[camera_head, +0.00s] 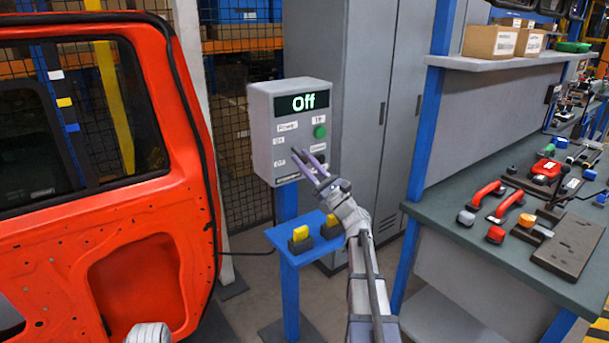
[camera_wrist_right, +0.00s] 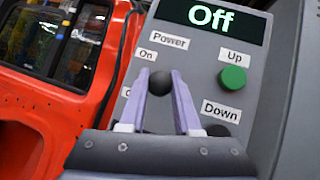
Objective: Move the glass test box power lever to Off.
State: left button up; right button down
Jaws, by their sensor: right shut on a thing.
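The glass test box (camera_head: 265,125) is a grey box on a blue post, and its display (camera_head: 303,102) reads "Off" in green. The display also shows in the right wrist view (camera_wrist_right: 212,17). The power lever's black ball knob (camera_wrist_right: 160,83) sits between the two purple-grey fingers of my right gripper (camera_head: 301,158), which is shut on it. The "On" label is just above the knob in the wrist view; the lower label is mostly hidden by a finger. The lever's shaft is hidden.
A green Up button (camera_wrist_right: 233,79) and a dark Down button (camera_wrist_right: 218,131) are right of the lever. A red-orange door (camera_head: 180,215) hangs at left. A small blue stand (camera_head: 305,250) with yellow items is below the box. A workbench (camera_head: 450,225) with tools is at right.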

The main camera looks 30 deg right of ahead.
jog(key=shift+w+f+n+t+y+b, duration=0.25)
jog(key=shift+f+n+t+y+b, duration=0.35)
jog(key=shift+n+t+y+b, duration=0.7)
jog(key=shift+m+g+b, duration=0.35)
jog(key=shift+m+g, duration=0.05)
jog(key=shift+g, duration=0.2)
jog(key=c, duration=0.6)
grip_release()
jog(key=shift+s+f, duration=0.1)
jog(key=b+v, duration=0.5)
jog(key=v, duration=0.2)
jog(key=shift+s+d+f+b, duration=0.1)
jog(key=shift+s+f+b, duration=0.1)
jog(key=shift+b, duration=0.15)
